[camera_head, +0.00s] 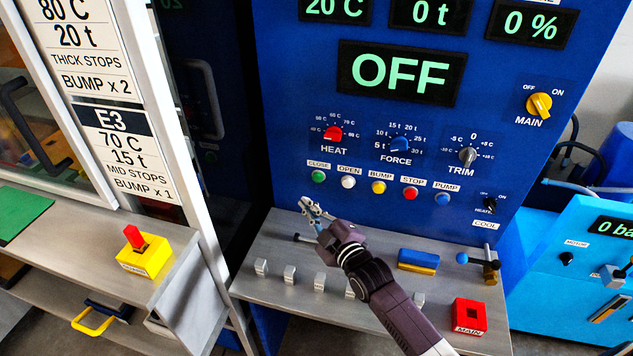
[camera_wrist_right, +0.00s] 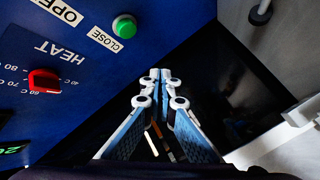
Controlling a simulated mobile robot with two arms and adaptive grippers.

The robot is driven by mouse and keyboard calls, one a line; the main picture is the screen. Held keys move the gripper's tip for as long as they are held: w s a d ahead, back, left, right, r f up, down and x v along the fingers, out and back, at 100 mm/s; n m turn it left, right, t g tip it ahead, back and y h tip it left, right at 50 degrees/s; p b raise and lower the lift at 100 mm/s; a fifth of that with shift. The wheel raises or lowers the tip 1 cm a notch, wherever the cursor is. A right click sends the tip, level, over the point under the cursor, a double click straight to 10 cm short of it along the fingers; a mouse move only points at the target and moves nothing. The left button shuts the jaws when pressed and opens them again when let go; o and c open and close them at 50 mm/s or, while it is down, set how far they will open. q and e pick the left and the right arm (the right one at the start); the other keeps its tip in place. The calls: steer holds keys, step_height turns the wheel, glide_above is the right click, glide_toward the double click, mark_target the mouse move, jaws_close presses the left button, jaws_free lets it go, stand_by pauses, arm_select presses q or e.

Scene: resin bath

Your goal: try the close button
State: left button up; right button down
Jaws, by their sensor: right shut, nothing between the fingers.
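The close button is a small green button (camera_head: 318,176) at the left end of a row on the blue panel, under a "CLOSE" label. In the right wrist view the green button (camera_wrist_right: 125,27) stands out from the panel at the upper left. My right gripper (camera_head: 305,202) is below and slightly left of the button, apart from it. In the right wrist view its fingertips (camera_wrist_right: 160,76) are together with nothing between them, to the lower right of the button. My left gripper is not in view.
The white open button (camera_head: 348,182) is right of the green one. The red heat knob (camera_head: 332,133) sits above. A grey shelf (camera_head: 262,291) with small levers lies below, with a red main block (camera_head: 469,316).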

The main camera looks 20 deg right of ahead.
mark_target(318, 177)
arm_select(q)
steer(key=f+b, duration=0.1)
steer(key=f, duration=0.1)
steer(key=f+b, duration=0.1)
steer(key=b, duration=0.1)
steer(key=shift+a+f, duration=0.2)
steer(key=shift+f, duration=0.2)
arm_select(e)
steer(key=w+d, duration=0.4)
steer(key=w, duration=0.1)
steer(key=shift+w, duration=0.2)
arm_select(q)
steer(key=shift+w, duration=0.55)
arm_select(e)
steer(key=shift+a, duration=0.1)
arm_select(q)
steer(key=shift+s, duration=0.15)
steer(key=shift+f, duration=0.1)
arm_select(e)
steer(key=shift+w+d, duration=0.25)
steer(key=shift+w, duration=0.1)
